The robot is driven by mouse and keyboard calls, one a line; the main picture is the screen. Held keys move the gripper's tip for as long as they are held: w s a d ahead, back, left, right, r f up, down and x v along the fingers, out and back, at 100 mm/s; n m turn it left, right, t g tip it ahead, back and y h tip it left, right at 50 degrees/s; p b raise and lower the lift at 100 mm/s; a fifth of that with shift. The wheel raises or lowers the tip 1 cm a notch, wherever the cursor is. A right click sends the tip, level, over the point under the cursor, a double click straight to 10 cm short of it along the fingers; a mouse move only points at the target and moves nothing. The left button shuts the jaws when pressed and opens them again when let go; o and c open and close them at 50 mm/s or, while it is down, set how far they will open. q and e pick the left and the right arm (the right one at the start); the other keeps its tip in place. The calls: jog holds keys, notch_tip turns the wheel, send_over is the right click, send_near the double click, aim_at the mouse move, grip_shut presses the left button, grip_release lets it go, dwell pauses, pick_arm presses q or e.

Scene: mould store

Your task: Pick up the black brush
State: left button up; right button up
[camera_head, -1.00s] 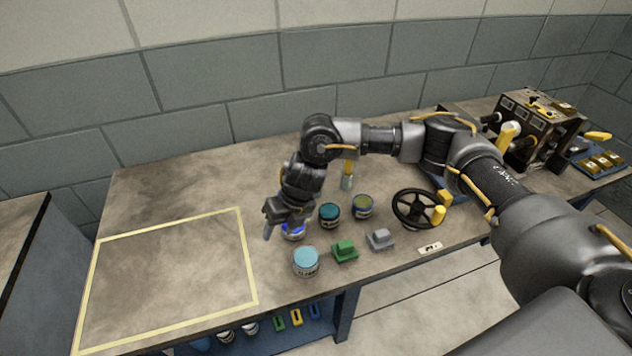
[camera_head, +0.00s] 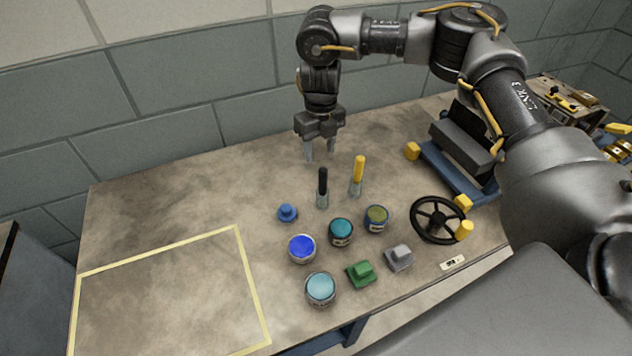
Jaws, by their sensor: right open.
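The black brush (camera_head: 323,182) stands upright with its black handle up and a grey lower end, near the middle of the workbench. My right gripper (camera_head: 321,150) is open and empty, pointing down. In the picture it is just above the top of the black brush, with a gap between them; the exact depth is hard to tell. A brush with a yellow handle (camera_head: 359,170) stands close to the right of the black one. My left gripper is not in view.
In front of the brushes are a small blue knobbed piece (camera_head: 287,213), several paint cans, including a bright blue one (camera_head: 302,249), and green (camera_head: 361,274) and grey (camera_head: 399,258) blocks. A black handwheel (camera_head: 437,220) stands right. The yellow-outlined area (camera_head: 255,287) at left is empty.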

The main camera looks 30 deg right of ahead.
aim_at(323, 179)
jog(key=f, duration=0.3)
jog(key=shift+s+d, duration=0.15)
jog(key=shift+s, duration=0.25)
jog(key=shift+w+f, duration=0.2)
jog(key=shift+f, duration=1.05)
jog(key=shift+s+f+p, duration=0.1)
jog(key=shift+f+p, duration=0.05)
jog(key=shift+p, duration=0.2)
jog(key=f, duration=0.1)
jog(key=f+p, duration=0.1)
jog(key=f, duration=0.2)
jog(key=shift+s+d+f, duration=0.15)
jog(key=shift+s+f, duration=0.05)
jog(key=shift+s, duration=0.05)
jog(key=shift+f, duration=0.25)
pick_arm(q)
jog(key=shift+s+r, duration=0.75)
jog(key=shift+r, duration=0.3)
pick_arm(e)
jog(key=shift+c, duration=0.4)
